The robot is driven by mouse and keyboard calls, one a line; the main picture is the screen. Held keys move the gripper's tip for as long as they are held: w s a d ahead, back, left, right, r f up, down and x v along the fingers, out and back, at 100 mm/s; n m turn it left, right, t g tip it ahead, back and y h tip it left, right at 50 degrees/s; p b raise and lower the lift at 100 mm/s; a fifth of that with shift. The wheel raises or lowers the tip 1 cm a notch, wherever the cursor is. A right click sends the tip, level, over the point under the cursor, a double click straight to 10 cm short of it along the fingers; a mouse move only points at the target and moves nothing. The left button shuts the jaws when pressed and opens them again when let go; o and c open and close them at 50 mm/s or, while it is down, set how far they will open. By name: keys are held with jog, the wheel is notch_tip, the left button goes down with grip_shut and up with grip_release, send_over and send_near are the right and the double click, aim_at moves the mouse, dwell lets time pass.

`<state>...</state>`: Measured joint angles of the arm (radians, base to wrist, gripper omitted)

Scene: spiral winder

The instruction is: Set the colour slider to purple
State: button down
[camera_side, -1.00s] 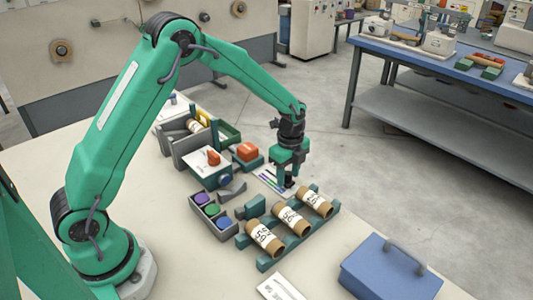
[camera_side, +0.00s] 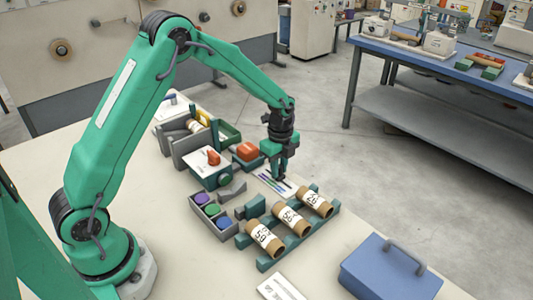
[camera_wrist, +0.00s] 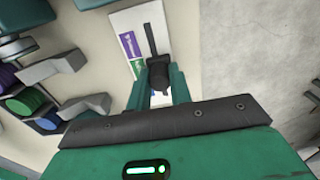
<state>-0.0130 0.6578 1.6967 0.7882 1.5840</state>
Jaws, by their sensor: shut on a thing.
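The colour slider is a pale plate (camera_wrist: 124,27) with a dark slot (camera_wrist: 148,38) and a dark knob (camera_wrist: 159,72). A purple label (camera_wrist: 130,44) and a green label (camera_wrist: 139,67) lie left of the slot in the wrist view. The knob is between my gripper's fingers (camera_wrist: 159,86), beside the green label, with the purple label farther up the slot. My gripper is shut on the knob. In the side view, my gripper (camera_side: 279,175) stands low over the plate (camera_side: 265,184). The fingers and knob hide the slot's lower part.
A rack with cardboard tubes (camera_side: 291,220) stands in front of the slider. A tray of coloured spools (camera_side: 211,210) and a box with an orange knob (camera_side: 211,166) are to its left. A blue case (camera_side: 388,272) lies at the front right.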

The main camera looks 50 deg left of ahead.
jog(key=a, duration=0.4)
jog(key=shift+a, duration=0.1)
jog(key=c, duration=1.3)
grip_release()
jog(key=shift+o, duration=0.2)
jog(key=shift+r, duration=0.15)
notch_tip(320, 180, up, 8)
jog(key=shift+f, duration=0.2)
